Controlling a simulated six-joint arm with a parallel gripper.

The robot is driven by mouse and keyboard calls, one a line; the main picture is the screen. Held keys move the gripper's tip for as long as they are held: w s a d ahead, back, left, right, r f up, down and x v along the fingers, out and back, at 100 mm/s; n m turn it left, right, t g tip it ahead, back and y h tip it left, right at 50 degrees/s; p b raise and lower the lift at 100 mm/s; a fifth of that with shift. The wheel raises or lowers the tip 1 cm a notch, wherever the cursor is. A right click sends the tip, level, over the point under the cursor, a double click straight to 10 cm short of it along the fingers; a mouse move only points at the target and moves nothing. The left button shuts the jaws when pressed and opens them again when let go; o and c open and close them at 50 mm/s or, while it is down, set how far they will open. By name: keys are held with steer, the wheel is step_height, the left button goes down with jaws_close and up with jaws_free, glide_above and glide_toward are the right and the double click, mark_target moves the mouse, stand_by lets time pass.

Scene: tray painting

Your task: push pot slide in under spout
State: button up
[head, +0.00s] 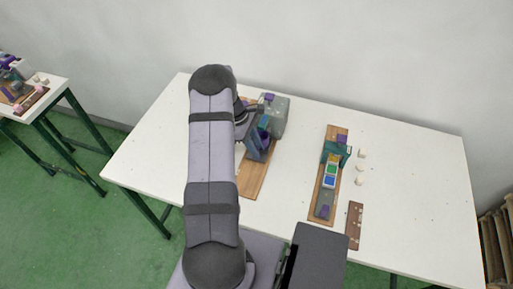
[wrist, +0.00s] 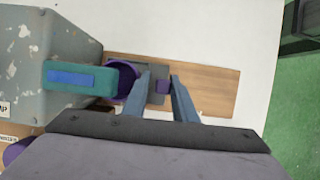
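A grey machine box (wrist: 50,60) fills the left of the wrist view; its teal spout (wrist: 108,80) with a blue strip reaches right. A purple pot (wrist: 125,78) shows partly behind the spout, at the left end of a dark grey slide (wrist: 155,72). Whether a finger touches the knob is unclear. In the head view the machine (head: 278,113) stands beside my arm, which hides part of the board (head: 253,183).
To the right on the white table (head: 410,190) is another wooden board (head: 318,203) with a teal part and coloured squares. Small pale blocks (head: 361,154) and a brown strip (head: 354,225) lie near it. The table's far right is clear.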

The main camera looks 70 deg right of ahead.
steer(key=b+v, duration=0.2)
steer(key=v, duration=0.5)
steer(key=shift+b, duration=0.3)
steer(key=shift+w+r, duration=0.1)
steer(key=w+a+r+t+h, duration=0.1)
steer(key=w+a+r, duration=0.2)
steer(key=w+a, duration=0.8)
steer(key=w+a+r+t, duration=0.25)
steer(key=w+a, duration=0.35)
steer(key=a, duration=0.8)
steer(key=s+a, duration=0.3)
steer(key=a, duration=0.7)
steer(key=s+a+r+y, duration=0.1)
steer(key=s+a, duration=0.1)
steer(key=a, duration=0.9)
steer(key=shift+s+r+t, duration=0.15)
steer(key=shift+s+t, duration=0.25)
steer(key=shift+t, duration=0.05)
